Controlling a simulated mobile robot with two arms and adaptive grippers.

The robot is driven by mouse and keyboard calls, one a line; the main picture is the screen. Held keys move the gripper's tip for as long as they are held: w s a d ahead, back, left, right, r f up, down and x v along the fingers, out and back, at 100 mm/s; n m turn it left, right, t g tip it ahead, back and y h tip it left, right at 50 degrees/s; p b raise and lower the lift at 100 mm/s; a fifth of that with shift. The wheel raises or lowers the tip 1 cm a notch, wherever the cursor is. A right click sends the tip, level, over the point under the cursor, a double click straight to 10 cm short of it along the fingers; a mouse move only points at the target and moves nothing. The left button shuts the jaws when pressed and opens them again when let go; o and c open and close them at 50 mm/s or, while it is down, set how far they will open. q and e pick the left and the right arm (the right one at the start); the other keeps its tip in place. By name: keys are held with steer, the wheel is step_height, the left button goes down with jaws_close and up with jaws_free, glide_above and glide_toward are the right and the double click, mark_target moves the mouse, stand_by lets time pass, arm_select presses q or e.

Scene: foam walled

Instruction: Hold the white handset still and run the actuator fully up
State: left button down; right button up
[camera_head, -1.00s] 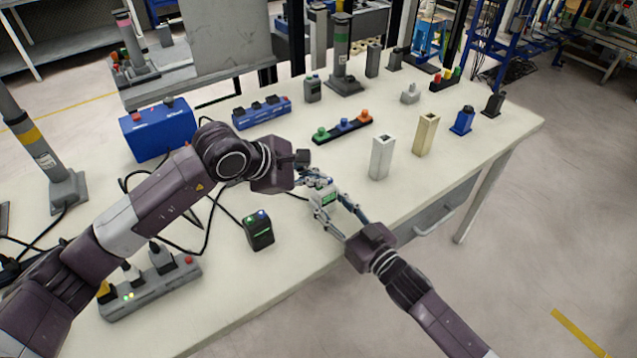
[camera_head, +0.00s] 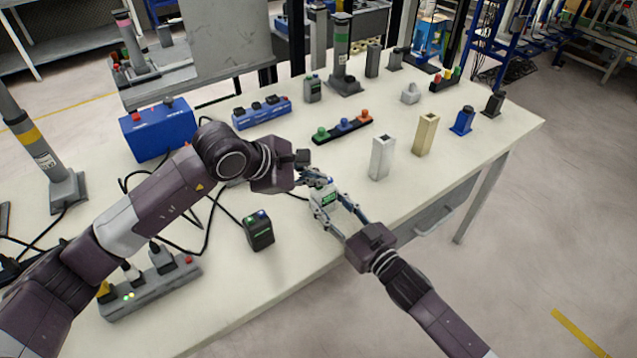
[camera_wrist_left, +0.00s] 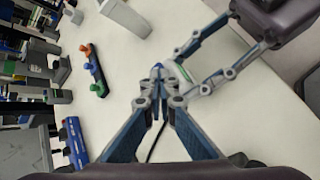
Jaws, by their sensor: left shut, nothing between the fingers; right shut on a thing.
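The white handset (camera_head: 327,196) has a small green-lit display and is near the front edge of the table. My right gripper (camera_head: 328,208) is shut on it, with its fingers along the handset's sides. My left gripper (camera_head: 316,180) is shut and empty at the handset's upper end. In the left wrist view its closed fingertips (camera_wrist_left: 156,88) are by a blue button; I cannot tell whether they touch it. A grey column with a yellow band (camera_head: 40,150) stands at the left. Another with a green band (camera_head: 342,55) stands at the back. I cannot tell which one the handset drives.
A black handset (camera_head: 258,231) with lit buttons stands left of the white one. A power strip (camera_head: 150,285), a blue box (camera_head: 158,128) and loose cables lie to the left. A white block (camera_head: 381,158) and a beige block (camera_head: 425,135) stand to the right. The right front table is clear.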

arm_select(q)
steer(key=shift+r, duration=0.9)
steer(key=shift+r, duration=0.15)
steer(key=shift+r, duration=2.4)
arm_select(e)
steer(key=o, duration=1.3)
steer(key=shift+s+d, duration=0.1)
